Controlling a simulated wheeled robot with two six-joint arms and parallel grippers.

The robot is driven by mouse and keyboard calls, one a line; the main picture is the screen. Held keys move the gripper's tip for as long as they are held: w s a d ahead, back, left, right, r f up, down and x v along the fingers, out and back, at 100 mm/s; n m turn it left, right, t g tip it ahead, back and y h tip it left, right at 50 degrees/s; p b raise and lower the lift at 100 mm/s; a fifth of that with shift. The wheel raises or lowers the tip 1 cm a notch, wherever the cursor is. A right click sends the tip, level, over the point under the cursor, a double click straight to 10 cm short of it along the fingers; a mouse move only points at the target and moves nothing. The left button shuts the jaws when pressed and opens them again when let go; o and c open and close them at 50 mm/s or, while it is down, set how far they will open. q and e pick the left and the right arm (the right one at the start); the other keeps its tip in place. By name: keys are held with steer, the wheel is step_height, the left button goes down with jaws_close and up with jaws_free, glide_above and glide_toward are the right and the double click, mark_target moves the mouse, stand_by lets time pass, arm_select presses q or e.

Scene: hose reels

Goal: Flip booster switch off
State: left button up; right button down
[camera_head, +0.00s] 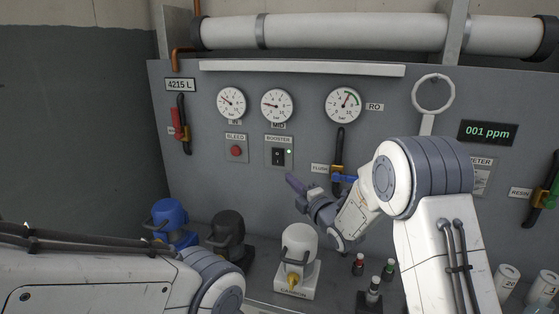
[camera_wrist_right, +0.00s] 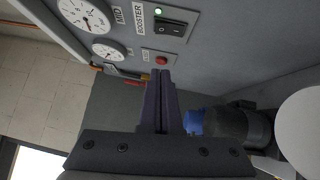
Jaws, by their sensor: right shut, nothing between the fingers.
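The booster switch (camera_head: 278,156) is a black rocker on a grey plate in the panel's middle, under the BOOSTER label. A small green light (camera_head: 290,152) glows beside it. In the right wrist view the switch (camera_wrist_right: 170,26) is at the top, with its lit green light (camera_wrist_right: 158,12). My right gripper (camera_head: 291,180) is shut and empty, a little below and right of the switch in the head view, apart from it in the wrist view. Its shut fingers (camera_wrist_right: 160,75) point toward the panel beside the red bleed button (camera_wrist_right: 161,60). My left arm shows at lower left; its gripper is out of view.
The red bleed button (camera_head: 236,151) is left of the switch. A flush valve handle (camera_head: 338,150) is to its right, near my right arm. Blue (camera_head: 170,218), black (camera_head: 228,232) and white (camera_head: 299,243) housings stand below. Gauges (camera_head: 277,104) are above.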

steer(key=p, duration=0.4)
glide_toward(274, 154)
steer(key=w+a, duration=0.2)
steer(key=a, duration=0.2)
steer(key=shift+w+d+r+p, duration=0.1)
steer(key=shift+w+d+p, duration=0.15)
steer(key=shift+w, duration=0.3)
steer(key=shift+w+d+r+p, duration=0.2)
steer(key=shift+w+p, duration=0.15)
steer(key=shift+w, duration=0.2)
steer(key=shift+w+d+r+p, duration=0.1)
steer(key=shift+w+d+p, duration=0.15)
steer(key=shift+w, duration=0.3)
steer(key=shift+f, duration=0.1)
